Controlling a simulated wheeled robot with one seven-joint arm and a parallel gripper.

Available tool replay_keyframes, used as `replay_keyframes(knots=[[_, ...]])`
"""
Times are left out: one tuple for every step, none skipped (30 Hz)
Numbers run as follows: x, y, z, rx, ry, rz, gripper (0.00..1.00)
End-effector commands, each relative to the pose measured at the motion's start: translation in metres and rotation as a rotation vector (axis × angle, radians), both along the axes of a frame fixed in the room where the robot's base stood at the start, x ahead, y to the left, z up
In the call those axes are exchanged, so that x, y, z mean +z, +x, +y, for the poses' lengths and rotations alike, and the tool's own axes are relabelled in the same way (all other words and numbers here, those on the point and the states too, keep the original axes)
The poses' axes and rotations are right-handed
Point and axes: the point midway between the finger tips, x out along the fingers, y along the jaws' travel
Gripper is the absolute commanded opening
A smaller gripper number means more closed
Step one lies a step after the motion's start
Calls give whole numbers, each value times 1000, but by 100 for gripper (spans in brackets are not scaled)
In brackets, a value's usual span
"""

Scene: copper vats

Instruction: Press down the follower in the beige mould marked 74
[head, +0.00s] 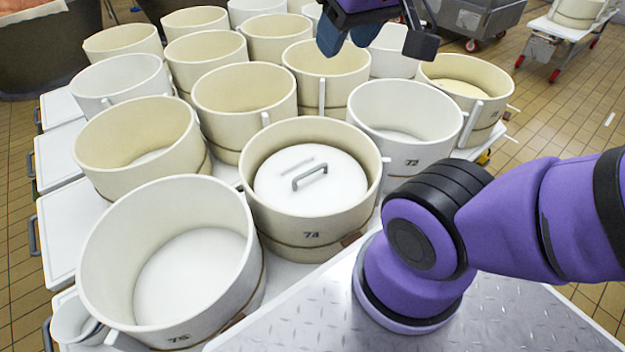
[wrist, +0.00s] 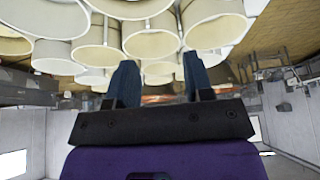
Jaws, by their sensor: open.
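The beige mould marked 74 (head: 311,238) stands upright in the front row in the head view. Its follower (head: 285,190), a white disc with a grey bar handle (head: 310,176), lies inside, below the rim. My gripper (head: 343,40) is at the top of the head view, high above the moulds and behind mould 74, apart from it. In the wrist view my gripper (wrist: 160,85) shows two blue fingers spread apart with nothing between them. I cannot tell mould 74 among the moulds in the wrist view.
A white mould marked 75 (head: 92,285) stands at front left, and a white one marked 72 (head: 440,148) at back right. Several beige and white moulds crowd behind. My arm stands close to the right of mould 74.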

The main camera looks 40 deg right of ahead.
Motion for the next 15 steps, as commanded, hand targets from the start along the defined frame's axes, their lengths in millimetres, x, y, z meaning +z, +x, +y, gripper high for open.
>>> replay_keyframes(knots=[[-3, 7, -1, -21, 6, 9, 47], [-4, 12, -2, -36, 10, 12, 47], [-7, 21, -3, -63, 18, 19, 47], [-9, 28, -5, -84, 25, 22, 47], [-12, 35, -6, -108, 32, 27, 47], [-17, 45, -9, -142, 43, 33, 47], [-20, 53, -10, -167, 50, 39, 47], [-24, 60, -12, -191, 58, 43, 47], [-29, 70, -14, -224, 68, 48, 47], [-33, 78, -16, -250, 76, 52, 47], [-38, 85, -19, -275, 84, 55, 47], [-44, 95, -21, -308, 94, 61, 47], [-49, 102, -23, -331, 102, 64, 47], [-54, 108, -25, -356, 109, 68, 47], [-61, 117, -29, -389, 119, 73, 47]])
